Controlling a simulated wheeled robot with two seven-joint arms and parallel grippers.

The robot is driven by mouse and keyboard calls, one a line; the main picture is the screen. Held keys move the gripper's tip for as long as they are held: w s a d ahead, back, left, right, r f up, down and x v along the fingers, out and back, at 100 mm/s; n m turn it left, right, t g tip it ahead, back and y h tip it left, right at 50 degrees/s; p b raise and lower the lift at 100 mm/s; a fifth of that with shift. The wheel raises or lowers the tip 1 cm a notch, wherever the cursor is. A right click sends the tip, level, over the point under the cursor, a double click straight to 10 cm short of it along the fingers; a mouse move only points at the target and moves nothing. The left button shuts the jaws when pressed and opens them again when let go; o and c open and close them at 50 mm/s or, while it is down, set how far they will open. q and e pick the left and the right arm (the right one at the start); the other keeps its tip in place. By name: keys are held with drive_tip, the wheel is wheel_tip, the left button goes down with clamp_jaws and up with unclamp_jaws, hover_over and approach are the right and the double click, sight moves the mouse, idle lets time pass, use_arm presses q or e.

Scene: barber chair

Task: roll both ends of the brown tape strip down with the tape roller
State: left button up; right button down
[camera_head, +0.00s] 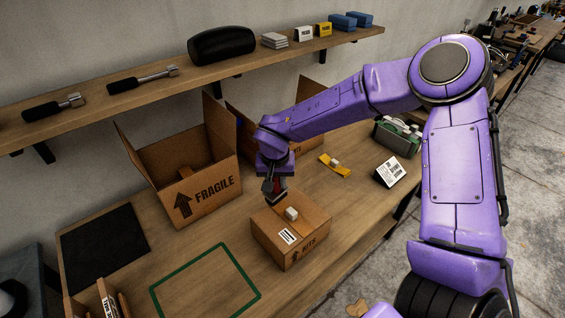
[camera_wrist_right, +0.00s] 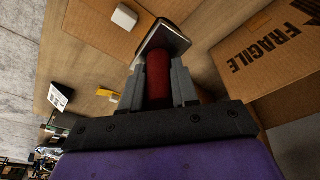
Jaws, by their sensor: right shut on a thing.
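A closed cardboard box (camera_head: 276,245) stands on the workbench with a small white block (camera_head: 291,213) on its top; the block also shows in the right wrist view (camera_wrist_right: 124,17). I cannot clearly make out the brown tape strip against the brown box top. My right gripper (camera_head: 272,184) is over the far left part of the box. It is shut on the red handle of the tape roller (camera_wrist_right: 158,78), whose grey head (camera_wrist_right: 168,38) points toward the box. Whether the roller touches the box is hidden. My left gripper is not in view.
An open FRAGILE box (camera_head: 205,190) stands left of the gripper, and another open box is partly behind my arm. A yellow tool (camera_head: 335,166) and a white label card (camera_head: 390,172) lie to the right. A green outlined square (camera_head: 205,285) at the front is empty.

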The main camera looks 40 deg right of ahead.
drive_tip(key=shift+w+d+r+m, duration=0.1)
drive_tip(key=shift+d+r+m, duration=0.15)
drive_tip(key=shift+d, duration=0.25)
drive_tip(key=shift+d+r+m, duration=0.15)
drive_tip(key=shift+d+m, duration=0.1)
drive_tip(key=shift+d, duration=0.2)
drive_tip(key=shift+d+f, duration=0.15)
drive_tip(key=shift+d, duration=0.15)
drive_tip(key=shift+f, duration=0.1)
drive_tip(key=shift+w+a, duration=0.1)
drive_tip(key=shift+a, duration=0.1)
drive_tip(key=shift+r+p, duration=0.2)
drive_tip(key=shift+p, duration=0.2)
drive_tip(key=shift+r+p, duration=0.15)
drive_tip(key=shift+p, duration=0.3)
drive_tip(key=x, duration=0.1)
drive_tip(key=b+x, duration=0.1)
drive_tip(key=x, duration=0.1)
drive_tip(key=s+b+x, duration=0.1)
drive_tip(key=x, duration=0.1)
drive_tip(key=shift+a+f, duration=0.3)
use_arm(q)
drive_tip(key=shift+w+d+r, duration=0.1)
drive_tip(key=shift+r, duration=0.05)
use_arm(e)
drive_tip(key=shift+f, duration=0.15)
drive_tip(key=shift+f, duration=0.4)
